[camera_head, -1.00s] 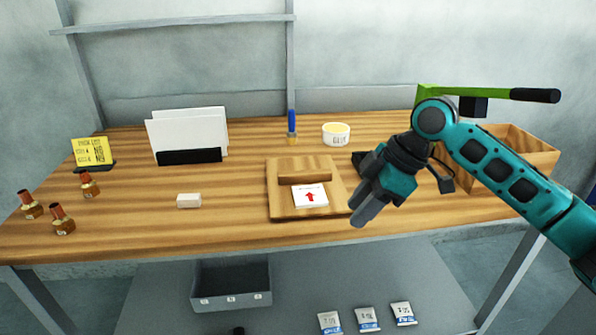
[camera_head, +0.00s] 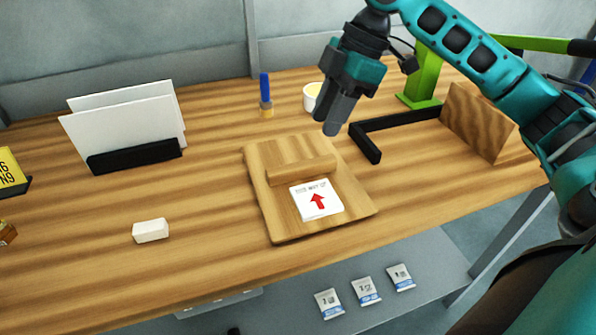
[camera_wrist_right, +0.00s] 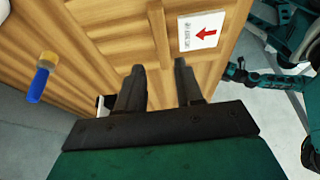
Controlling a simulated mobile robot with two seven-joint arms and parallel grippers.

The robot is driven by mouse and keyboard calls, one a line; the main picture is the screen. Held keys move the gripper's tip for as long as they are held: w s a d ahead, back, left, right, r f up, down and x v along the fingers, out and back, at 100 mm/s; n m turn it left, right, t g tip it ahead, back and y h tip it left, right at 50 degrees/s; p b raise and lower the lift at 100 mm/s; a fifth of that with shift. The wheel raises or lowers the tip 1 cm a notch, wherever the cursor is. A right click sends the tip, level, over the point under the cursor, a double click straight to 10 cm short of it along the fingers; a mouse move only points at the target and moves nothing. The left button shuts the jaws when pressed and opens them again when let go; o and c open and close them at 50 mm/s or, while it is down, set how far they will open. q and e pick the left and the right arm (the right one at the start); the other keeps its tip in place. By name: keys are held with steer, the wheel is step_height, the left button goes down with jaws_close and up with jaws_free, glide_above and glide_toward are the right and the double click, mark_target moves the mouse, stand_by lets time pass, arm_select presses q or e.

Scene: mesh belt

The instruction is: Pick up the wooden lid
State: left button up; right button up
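The wooden lid (camera_head: 272,212) lies flat on the wooden table, with a raised wooden bar handle (camera_head: 302,169) across it and a white label with a red arrow (camera_head: 316,200) in front of the bar. My right gripper (camera_head: 331,118) is up near the lid's back right side in the head view, apart from it, fingers pointing down. In the right wrist view the two fingers (camera_wrist_right: 159,68) are spread with nothing between them, and the lid's handle (camera_wrist_right: 158,35) shows beyond their tips. My left gripper is not in view.
A black angled bar (camera_head: 369,145) and green stand (camera_head: 420,88) are right of the lid. A wooden box (camera_head: 478,122) is farther right. A blue-handled brush (camera_head: 265,95) and white cup (camera_head: 311,97) stand behind. A white block (camera_head: 150,230) lies left, with clear table between.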

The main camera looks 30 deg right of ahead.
mark_target(304, 164)
steer(key=x, duration=0.3)
steer(key=b+x, duration=0.1)
steer(key=x, duration=0.5)
steer(key=shift+a+f, duration=0.15)
steer(key=shift+a, duration=0.25)
jaws_close()
